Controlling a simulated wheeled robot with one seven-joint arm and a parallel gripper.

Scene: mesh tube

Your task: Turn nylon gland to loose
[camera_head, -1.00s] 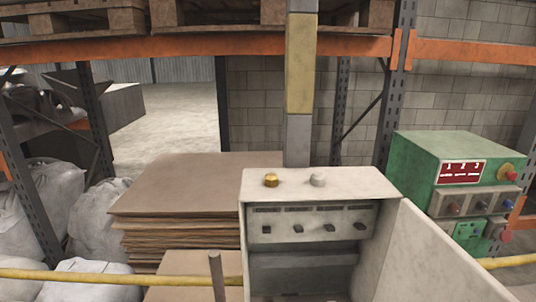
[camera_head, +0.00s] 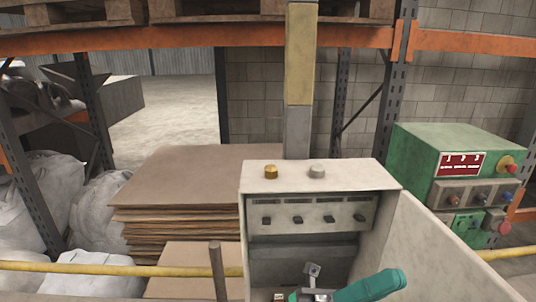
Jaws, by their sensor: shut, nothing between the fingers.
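The nylon gland (camera_head: 317,171) is a small pale grey knob standing upright on top of an open grey metal box (camera_head: 352,176). A brass gland (camera_head: 271,171) stands to its left on the same top face. My gripper (camera_head: 312,269) shows at the bottom of the view, in front of the box's open front and well below the nylon gland. Its small grey tip looks shut and empty. It is apart from both glands. A teal part of my arm (camera_head: 373,286) lies to its right. The nylon gland's thread and any cable are not visible.
Several dark switches (camera_head: 315,219) line the box's inner panel. The box's side wall (camera_head: 440,250) flares out at right. A green control unit (camera_head: 420,155) stands further right. Stacked cardboard (camera_head: 190,180) lies to the left. A yellow rail (camera_head: 120,269) crosses low. A post rises behind the box.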

